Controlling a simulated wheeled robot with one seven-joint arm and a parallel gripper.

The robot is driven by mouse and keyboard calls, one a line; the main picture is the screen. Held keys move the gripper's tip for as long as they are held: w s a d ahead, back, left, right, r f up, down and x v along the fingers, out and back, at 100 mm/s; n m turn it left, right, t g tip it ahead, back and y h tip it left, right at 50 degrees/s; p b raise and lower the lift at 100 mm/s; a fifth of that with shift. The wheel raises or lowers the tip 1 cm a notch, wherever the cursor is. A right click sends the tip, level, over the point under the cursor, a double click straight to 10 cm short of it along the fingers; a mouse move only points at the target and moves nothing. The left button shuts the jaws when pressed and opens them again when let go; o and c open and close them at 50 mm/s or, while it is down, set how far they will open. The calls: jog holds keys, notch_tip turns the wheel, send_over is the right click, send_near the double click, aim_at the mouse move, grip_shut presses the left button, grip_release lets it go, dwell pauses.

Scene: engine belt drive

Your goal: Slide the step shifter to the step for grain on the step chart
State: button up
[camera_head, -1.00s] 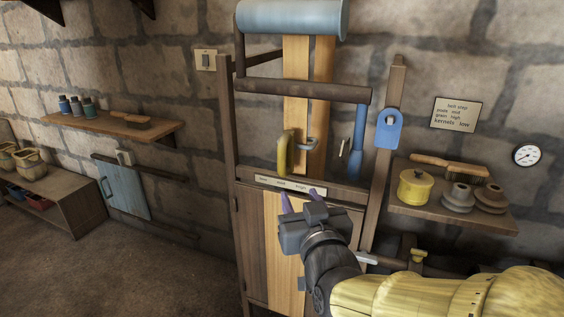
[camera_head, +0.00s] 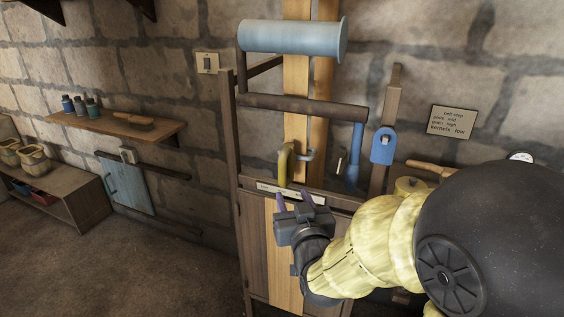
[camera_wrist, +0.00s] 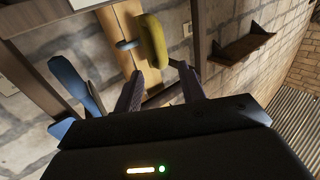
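The step shifter shows as a yellow upright handle (camera_head: 284,165) with a metal fork (camera_head: 303,155) at the tan belt (camera_head: 296,120). It stands above the left-to-middle part of a pale label strip (camera_head: 290,193), whose words are too small to read surely now. The step chart (camera_head: 453,122) on the wall lists grain as high. My gripper (camera_head: 293,198) is open and empty, just below and in front of the strip. In the wrist view, the yellow handle (camera_wrist: 153,40) is beyond my spread fingers (camera_wrist: 160,85), apart from them.
A blue lever (camera_head: 356,155) hangs right of the belt, and another blue part (camera_head: 382,146) sits on the right post. A blue roller (camera_head: 293,40) is above. My arm hides much of the right shelf. A shelf with bottles (camera_head: 115,122) is at left; the floor there is clear.

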aim_at(283, 174)
jog(key=p+x, duration=0.6)
jog(key=x, duration=0.6)
jog(key=shift+p, duration=0.4)
grip_shut()
